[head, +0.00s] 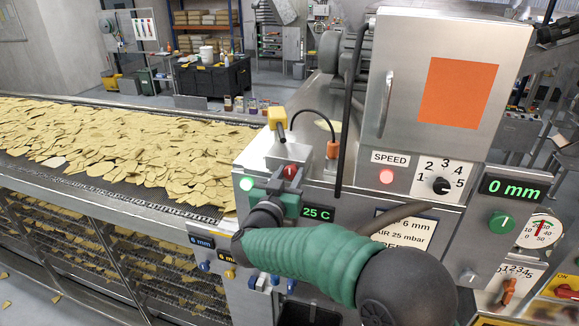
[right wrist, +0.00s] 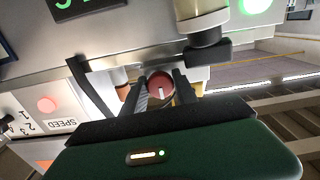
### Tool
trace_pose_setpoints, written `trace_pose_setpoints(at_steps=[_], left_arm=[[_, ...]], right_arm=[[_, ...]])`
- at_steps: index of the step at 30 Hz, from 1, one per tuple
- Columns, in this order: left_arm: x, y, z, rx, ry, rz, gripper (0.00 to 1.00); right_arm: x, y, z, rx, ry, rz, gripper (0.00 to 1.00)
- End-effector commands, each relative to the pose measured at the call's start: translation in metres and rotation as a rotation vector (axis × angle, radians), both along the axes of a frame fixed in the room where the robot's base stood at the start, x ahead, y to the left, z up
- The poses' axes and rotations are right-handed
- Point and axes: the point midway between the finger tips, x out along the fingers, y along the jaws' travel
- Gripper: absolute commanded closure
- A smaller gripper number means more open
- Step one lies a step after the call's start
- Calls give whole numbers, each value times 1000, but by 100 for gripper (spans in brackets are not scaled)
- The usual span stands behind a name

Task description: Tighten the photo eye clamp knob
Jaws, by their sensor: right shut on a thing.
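The photo eye is a yellow block (head: 277,117) on a post above the steel bracket, with a black cable arching from it. The red clamp knob (head: 291,171) sits on the front of the bracket below it. My right gripper (head: 284,181) reaches it from the front, its arm coming in from the lower right. In the right wrist view the red knob (right wrist: 160,86) with a pale mark lies between the two dark fingers, which are shut on it. The knob's sides are partly hidden by the fingers. My left gripper is not in view.
A conveyor (head: 150,205) full of chips runs along the left. A green lamp (head: 246,184) is close left of the gripper. An orange connector (head: 333,150) and the cabinet (head: 400,90) stand to the right. The speed dial (head: 440,185) is further right.

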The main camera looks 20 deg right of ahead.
Motion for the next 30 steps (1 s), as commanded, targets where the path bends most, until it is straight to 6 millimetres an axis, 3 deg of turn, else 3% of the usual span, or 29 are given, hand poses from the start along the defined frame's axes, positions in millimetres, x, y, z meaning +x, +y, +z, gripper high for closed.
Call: trace_pose_setpoints(at_steps=[9, 26, 27, 30], left_arm=[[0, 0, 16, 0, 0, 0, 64], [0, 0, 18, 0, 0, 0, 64], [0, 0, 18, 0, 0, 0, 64], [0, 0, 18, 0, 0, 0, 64]], right_arm=[[1, 1, 4, -117, 73, 3, 100], [1, 0, 7, -148, 83, 1, 100], [1, 0, 7, -148, 83, 1, 64], [1, 0, 7, -147, 85, 1, 50]])
